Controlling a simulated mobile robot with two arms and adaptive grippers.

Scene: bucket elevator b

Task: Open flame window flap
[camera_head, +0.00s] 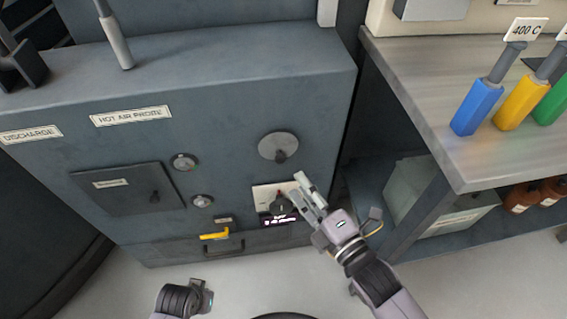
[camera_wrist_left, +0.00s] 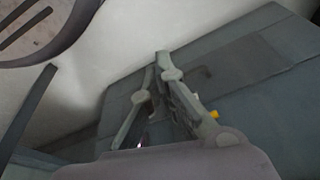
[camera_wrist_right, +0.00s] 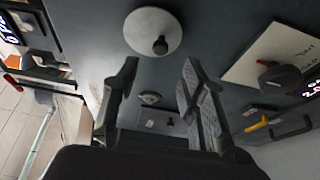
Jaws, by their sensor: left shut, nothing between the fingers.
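The likely flame window flap is a round grey disc (camera_head: 279,147) with a small dark knob on the cabinet front. In the right wrist view it is a pale disc (camera_wrist_right: 150,25) with its black knob near the lower edge, just beyond the fingers. It lies flat against the panel. My right gripper (camera_head: 297,184) is open and empty, a little below and right of the disc; its spread fingers (camera_wrist_right: 159,65) are apart from the knob. My left arm shows at the bottom of the head view. My left gripper (camera_wrist_left: 160,56) is shut and empty near the lower cabinet.
A dark rotary knob (camera_head: 280,206) on a white plate and a small display sit beside my right gripper. A yellow handle (camera_head: 214,236) and a hatch (camera_head: 128,188) are further left. A workbench (camera_head: 440,110) with coloured tools stands at right.

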